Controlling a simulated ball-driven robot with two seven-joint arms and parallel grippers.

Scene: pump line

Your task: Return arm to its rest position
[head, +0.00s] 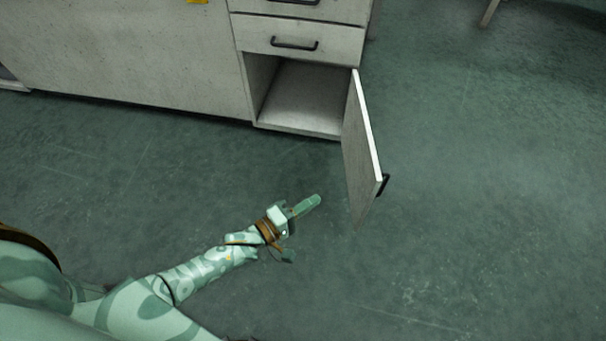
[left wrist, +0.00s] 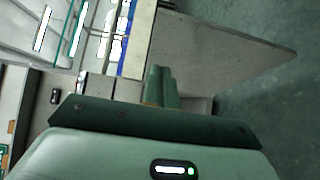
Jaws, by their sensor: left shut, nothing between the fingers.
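My left gripper (head: 305,206) reaches in from the lower left in the head view, above the floor. It is left of the open cabinet door and apart from it. Its fingers are together with nothing between them. In the left wrist view the closed fingers (left wrist: 160,84) point toward the cabinet and overlap the door panel in the picture. My right gripper shows in neither view.
A grey cabinet (head: 130,60) stands at the back, its lower compartment (head: 300,98) open and empty where visible. Its door (head: 358,150) swings out toward me, with a dark handle (head: 384,184). Drawers (head: 300,38) above are shut. The floor (head: 480,220) is clear to the right.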

